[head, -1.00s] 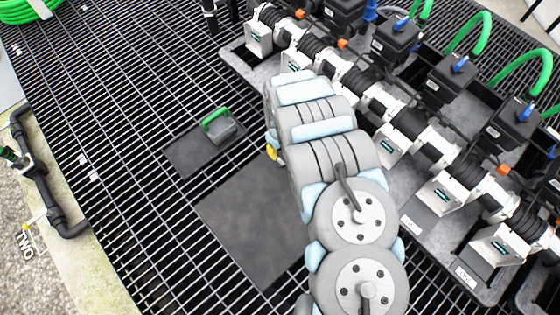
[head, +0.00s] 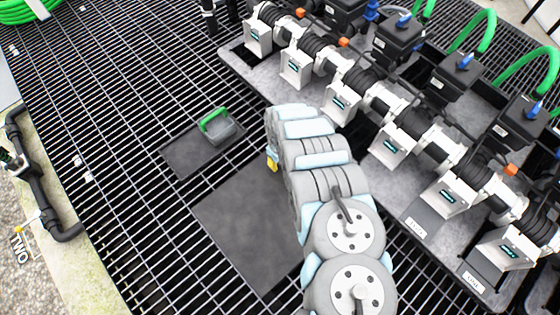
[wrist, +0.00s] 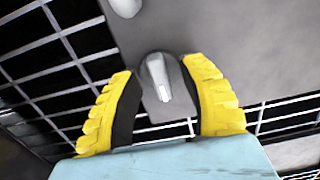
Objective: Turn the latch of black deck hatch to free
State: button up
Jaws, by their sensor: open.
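The hatch, a flat dark grey plate (head: 240,225), lies in the black grating left of my arm in the head view; my arm covers its right side. The plate's surface (wrist: 240,35) fills the upper wrist view. A grey elongated latch (wrist: 158,85) stands at its edge there. My gripper (wrist: 161,70) is open, with one yellow finger on each side of the latch. Whether either finger touches it cannot be told. In the head view only a bit of yellow finger shows, and the latch is hidden.
A smaller dark plate (head: 183,157) with a grey block and green handle (head: 213,117) lies beyond the hatch. A row of valves on a grey manifold base (head: 345,140) runs along the right. A rounded grey piece (wrist: 125,5) shows on the plate. Open grating lies left.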

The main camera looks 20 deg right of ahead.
grip_shut()
